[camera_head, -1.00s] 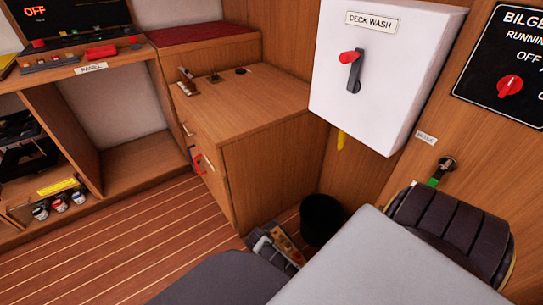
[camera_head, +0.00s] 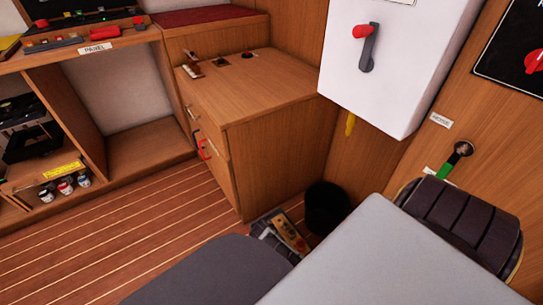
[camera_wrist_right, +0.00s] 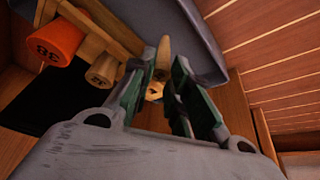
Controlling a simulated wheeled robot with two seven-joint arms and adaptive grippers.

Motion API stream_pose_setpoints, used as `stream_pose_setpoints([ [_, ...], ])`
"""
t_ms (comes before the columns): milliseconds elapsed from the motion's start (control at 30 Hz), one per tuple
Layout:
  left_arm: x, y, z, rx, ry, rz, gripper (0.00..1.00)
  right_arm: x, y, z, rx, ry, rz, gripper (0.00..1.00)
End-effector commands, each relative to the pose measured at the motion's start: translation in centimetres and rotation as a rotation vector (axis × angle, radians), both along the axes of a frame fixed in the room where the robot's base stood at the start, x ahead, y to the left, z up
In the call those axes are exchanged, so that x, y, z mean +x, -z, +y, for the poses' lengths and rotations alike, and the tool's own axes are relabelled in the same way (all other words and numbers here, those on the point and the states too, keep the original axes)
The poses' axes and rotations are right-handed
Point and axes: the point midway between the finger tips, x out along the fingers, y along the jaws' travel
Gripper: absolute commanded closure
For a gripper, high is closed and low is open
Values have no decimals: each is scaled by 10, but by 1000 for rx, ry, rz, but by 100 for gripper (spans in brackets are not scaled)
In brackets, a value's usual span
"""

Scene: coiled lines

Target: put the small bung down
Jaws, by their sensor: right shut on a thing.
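In the right wrist view my right gripper (camera_wrist_right: 165,72) has its green-padded fingers shut on a slim, tapered wooden piece, the small bung (camera_wrist_right: 163,56). Its narrow part shows between the fingertips, and its far end is partly hidden. An orange bung (camera_wrist_right: 55,43) and a larger wooden bung (camera_wrist_right: 104,70), both with dark markings, sit at a wooden rack (camera_wrist_right: 98,38) to the left of the fingers. In the head view a small wooden rack (camera_head: 290,234) lies low beside the black bin. Neither gripper shows clearly there.
The black bin (camera_head: 325,207) stands by the wooden cabinet (camera_head: 270,150). A pale grey surface (camera_head: 385,262) and a dark cushion (camera_head: 205,275) fill the foreground. The white deck wash box (camera_head: 385,75) overhangs on the wall. Striped floor (camera_head: 130,235) is clear at left.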

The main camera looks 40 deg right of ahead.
Motion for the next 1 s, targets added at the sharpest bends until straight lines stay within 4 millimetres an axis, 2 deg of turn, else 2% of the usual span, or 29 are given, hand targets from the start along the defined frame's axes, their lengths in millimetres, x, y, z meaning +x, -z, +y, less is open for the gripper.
stream_pose_setpoints([
  [533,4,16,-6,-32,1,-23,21,0,34,-1,-1,0,0,92],
  [1000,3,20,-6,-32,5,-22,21,0,38,0,0,0,0,92],
])
